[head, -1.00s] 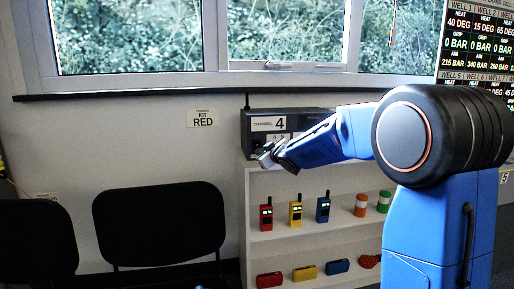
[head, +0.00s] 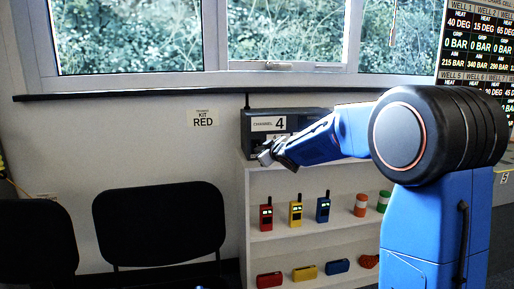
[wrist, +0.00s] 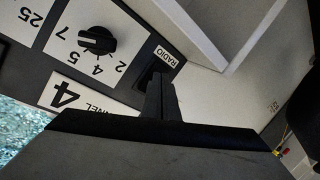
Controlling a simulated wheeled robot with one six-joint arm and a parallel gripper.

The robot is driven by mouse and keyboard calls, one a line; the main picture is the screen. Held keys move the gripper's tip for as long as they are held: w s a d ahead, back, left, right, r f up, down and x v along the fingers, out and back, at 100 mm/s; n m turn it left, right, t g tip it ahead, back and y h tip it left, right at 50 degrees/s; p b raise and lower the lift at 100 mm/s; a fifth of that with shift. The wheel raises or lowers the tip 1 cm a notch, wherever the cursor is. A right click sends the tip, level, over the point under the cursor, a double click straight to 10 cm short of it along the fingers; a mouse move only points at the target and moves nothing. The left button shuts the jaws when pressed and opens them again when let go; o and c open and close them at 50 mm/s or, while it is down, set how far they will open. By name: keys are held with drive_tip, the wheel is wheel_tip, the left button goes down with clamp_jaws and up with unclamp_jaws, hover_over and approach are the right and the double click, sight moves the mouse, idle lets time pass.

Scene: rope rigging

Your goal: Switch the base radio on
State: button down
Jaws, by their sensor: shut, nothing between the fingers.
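The base radio (head: 257,138) is a dark box with a "CHANNEL 4" label, on top of the white shelf unit. My gripper (head: 266,156) is at its front lower left, and my arm hides its right part. In the wrist view the radio's front shows rotated, with a black dial (wrist: 97,40) among numbers and a small "RADIO" label (wrist: 165,57). My gripper (wrist: 160,92) is shut and empty, its tips at or very near a dark recess (wrist: 148,76) beside that label. The fingers partly cover the recess, so a switch and its position cannot be made out.
Handheld radios in red (head: 266,216), yellow (head: 296,212) and blue (head: 323,208) stand on the shelf below, with red (head: 361,205) and green jars. Coloured cases lie lower down. Black chairs (head: 160,225) stand left. A window ledge (head: 130,95) runs above.

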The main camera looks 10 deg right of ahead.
drive_tip(key=shift+w+r, duration=0.35)
drive_tip(key=shift+r, duration=0.25)
idle(1.0)
drive_tip(key=shift+f, duration=0.1)
drive_tip(key=shift+s+a+f, duration=0.1)
drive_tip(key=shift+s+f, duration=0.2)
drive_tip(key=shift+f, duration=0.4)
drive_tip(key=shift+s, duration=0.15)
drive_tip(key=shift+s+f, duration=0.4)
drive_tip(key=shift+s, duration=0.45)
drive_tip(key=shift+s+f, duration=0.45)
drive_tip(key=shift+s, duration=0.25)
drive_tip(key=shift+s+f, duration=0.4)
drive_tip(key=shift+s, duration=0.25)
